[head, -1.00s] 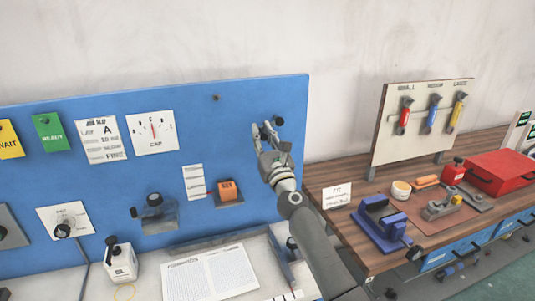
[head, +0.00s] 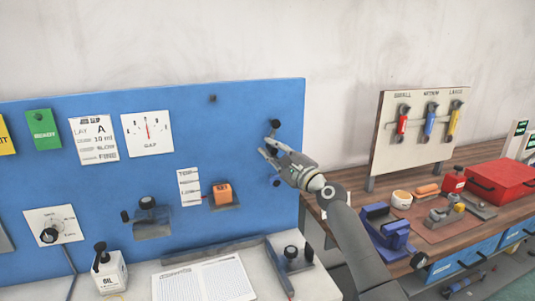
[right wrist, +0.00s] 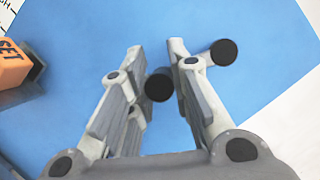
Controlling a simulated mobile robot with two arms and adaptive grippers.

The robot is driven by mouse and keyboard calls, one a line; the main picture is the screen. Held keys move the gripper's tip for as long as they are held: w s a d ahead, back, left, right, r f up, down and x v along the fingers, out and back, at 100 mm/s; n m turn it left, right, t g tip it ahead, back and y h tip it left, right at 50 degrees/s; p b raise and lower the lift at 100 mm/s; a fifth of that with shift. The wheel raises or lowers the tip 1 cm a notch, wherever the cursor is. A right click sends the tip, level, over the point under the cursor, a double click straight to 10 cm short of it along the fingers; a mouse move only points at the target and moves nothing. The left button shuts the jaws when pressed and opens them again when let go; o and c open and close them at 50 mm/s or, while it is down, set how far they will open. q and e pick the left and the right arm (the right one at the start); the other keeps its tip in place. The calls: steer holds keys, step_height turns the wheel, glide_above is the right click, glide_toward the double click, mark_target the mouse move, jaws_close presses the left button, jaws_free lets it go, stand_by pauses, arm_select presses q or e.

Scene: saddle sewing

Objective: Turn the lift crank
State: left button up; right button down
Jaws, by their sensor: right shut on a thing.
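The crank is on the right end of the blue panel, with a black knob (head: 275,124) just above my right gripper (head: 267,147). Another black knob (head: 277,183) shows just below the gripper. In the right wrist view, one black knob (right wrist: 159,86) lies between the fingers of my right gripper (right wrist: 157,58), and another black knob (right wrist: 223,52) is outside the right finger. The right gripper is shut on the crank. The crank's arm is mostly hidden by the fingers. My left gripper is not in view.
An orange SET block (head: 222,194) sits on the blue panel (head: 230,125) left of the gripper. A wooden bench (head: 345,200) with a blue clamp (head: 386,229) stands to the right.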

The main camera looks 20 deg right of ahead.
steer(key=shift+d+f+n+g+b, duration=0.2)
steer(key=shift+d+n+g, duration=0.1)
steer(key=shift+n, duration=0.3)
steer(key=shift+d+f+n+g+b, duration=0.15)
steer(key=shift+d+n+g, duration=0.1)
steer(key=shift+n, duration=0.35)
steer(key=d+r+n+g+h+p, duration=0.4)
steer(key=d+n+p, duration=0.3)
steer(key=n, duration=0.7)
steer(key=shift+w+d+r+n+h+p, duration=0.15)
steer(key=shift+d+r+n+h+p, duration=0.4)
steer(key=shift+p, duration=0.75)
steer(key=shift+a+r, duration=0.1)
steer(key=shift+a, duration=0.05)
steer(key=c, duration=1.3)
jaws_free()
